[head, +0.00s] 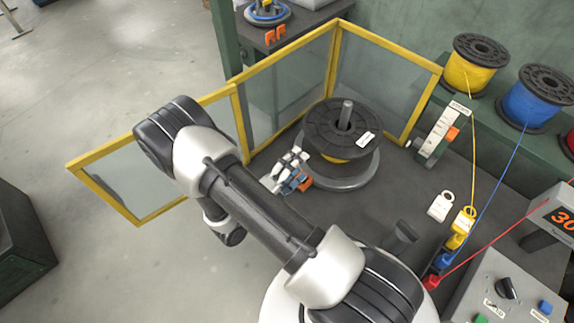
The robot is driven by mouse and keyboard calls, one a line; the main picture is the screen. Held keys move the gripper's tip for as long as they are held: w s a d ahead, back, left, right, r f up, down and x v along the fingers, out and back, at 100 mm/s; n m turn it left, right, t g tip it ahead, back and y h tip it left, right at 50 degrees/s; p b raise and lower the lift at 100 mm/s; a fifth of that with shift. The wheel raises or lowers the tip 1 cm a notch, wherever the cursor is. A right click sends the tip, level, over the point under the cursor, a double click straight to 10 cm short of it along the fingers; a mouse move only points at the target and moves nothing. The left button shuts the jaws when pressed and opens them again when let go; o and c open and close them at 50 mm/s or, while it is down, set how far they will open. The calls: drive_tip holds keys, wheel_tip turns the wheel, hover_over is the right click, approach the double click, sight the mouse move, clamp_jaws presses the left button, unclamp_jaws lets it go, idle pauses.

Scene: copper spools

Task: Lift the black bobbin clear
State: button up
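The black bobbin (343,121) sits around an upright grey post (346,114) at the back middle of the work table. Its top flange carries a white label, and a little yellow winding shows beneath it. A grey round base (352,182) lies under it. My arm reaches up and left from the lower right, then bends down behind its own upper link. A white, blue and orange mechanism (289,172) shows beside the bobbin's left edge, partly behind my arm; it may be my gripper. I cannot tell whether its fingers are open or touch the bobbin.
Yellow-framed clear panels (284,53) fence the back and left. A yellow spool (468,76) and a blue spool (532,104) stand on a green shelf at right, with wires running down. A gauge block (437,137) and a control box (493,290) are at right.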

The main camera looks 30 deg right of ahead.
sight(317, 149)
drive_tip(key=x, duration=1)
drive_tip(key=shift+b, duration=0.4)
drive_tip(key=shift+c, duration=0.5)
clamp_jaws()
idle(1.2)
